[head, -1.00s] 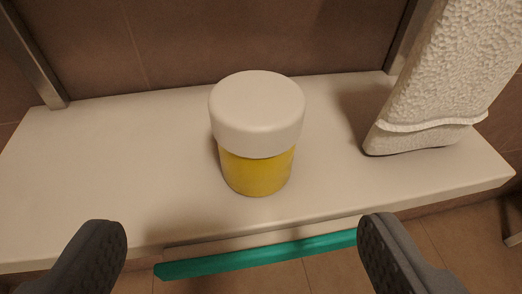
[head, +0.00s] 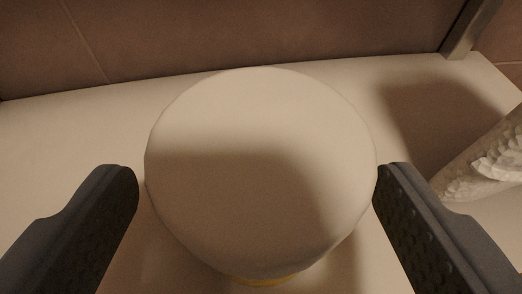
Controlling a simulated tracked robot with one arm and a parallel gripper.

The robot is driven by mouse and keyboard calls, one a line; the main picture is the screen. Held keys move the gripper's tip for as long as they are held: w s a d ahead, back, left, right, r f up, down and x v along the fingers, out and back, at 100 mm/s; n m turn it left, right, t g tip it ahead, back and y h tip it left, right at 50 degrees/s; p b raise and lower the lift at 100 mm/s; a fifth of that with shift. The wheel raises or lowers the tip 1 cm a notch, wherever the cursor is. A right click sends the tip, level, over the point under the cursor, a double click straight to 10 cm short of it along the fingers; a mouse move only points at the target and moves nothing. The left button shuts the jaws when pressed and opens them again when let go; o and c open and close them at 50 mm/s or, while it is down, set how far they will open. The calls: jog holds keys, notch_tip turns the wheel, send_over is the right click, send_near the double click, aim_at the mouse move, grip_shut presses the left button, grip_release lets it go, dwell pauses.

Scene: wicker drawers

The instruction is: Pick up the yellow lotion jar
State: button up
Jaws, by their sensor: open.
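The yellow lotion jar (head: 260,170) stands upright on a pale shelf, seen from above. Its wide white lid fills the middle of the view, and only a sliver of the yellow body (head: 263,282) shows below the lid. My gripper (head: 258,180) is open, with one dark finger on each side of the lid. The right finger's tip is very close to the lid's edge; I cannot tell if it touches. A narrow gap shows between the left fingertip and the lid. Most of the jar's body is hidden under the lid.
The pale shelf (head: 60,135) has free room left of the jar. A white textured towel-like object (head: 490,165) stands close to the right finger. A brown tiled wall (head: 200,35) is behind, and a metal bracket (head: 468,28) is at the back right.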

aim_at(259, 162)
jog(key=shift+b+x, duration=0.55)
jog(key=shift+x, duration=1.4)
jog(key=shift+d, duration=0.15)
jog(key=c, duration=1.1)
jog(key=shift+r, duration=0.1)
